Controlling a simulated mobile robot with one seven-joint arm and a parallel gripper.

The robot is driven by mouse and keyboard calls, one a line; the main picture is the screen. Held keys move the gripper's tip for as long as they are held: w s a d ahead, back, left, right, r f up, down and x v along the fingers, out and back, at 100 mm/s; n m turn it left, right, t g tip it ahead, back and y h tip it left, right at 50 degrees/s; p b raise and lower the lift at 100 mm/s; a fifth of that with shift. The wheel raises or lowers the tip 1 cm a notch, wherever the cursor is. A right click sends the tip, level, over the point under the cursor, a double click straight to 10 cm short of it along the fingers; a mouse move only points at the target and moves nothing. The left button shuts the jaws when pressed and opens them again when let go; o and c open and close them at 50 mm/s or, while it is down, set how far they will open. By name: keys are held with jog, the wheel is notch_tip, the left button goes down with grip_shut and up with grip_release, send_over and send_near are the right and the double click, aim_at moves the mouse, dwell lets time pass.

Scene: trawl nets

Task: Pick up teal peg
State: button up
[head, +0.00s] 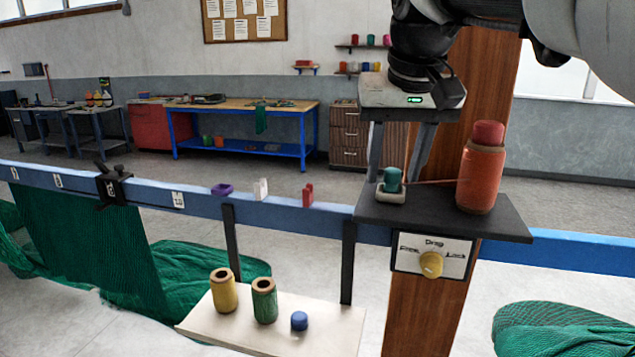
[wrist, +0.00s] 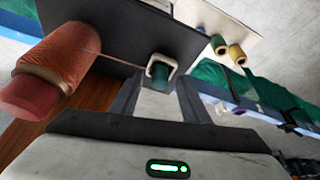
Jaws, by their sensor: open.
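The teal peg (head: 392,177) stands upright in a small pale holder (head: 391,196) on a dark shelf (head: 440,217). In the wrist view the teal peg (wrist: 160,74) is seen end-on, near the middle, with the pale holder (wrist: 173,66) around its far side. My gripper (head: 395,176) points down with its fingers apart, one on each side of the peg in the head view. In the wrist view my gripper's fingers (wrist: 158,88) reach toward the peg with it between their lines. Contact cannot be told.
A large orange spool (head: 482,178) with a red top stands right of the peg, a thread running from it toward the holder. A yellow knob (head: 431,264) is below the shelf. A blue rail (head: 330,217) runs left. A lower board (head: 345,325) bears yellow and green spools.

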aim_at(394, 170)
jog(key=shift+w+f, duration=0.1)
jog(key=shift+f, duration=0.1)
grip_shut()
notch_tip(394, 170, up, 10)
jog(key=p, duration=0.2)
jog(key=shift+p, duration=0.35)
jog(key=shift+r, duration=0.1)
dwell(0.5)
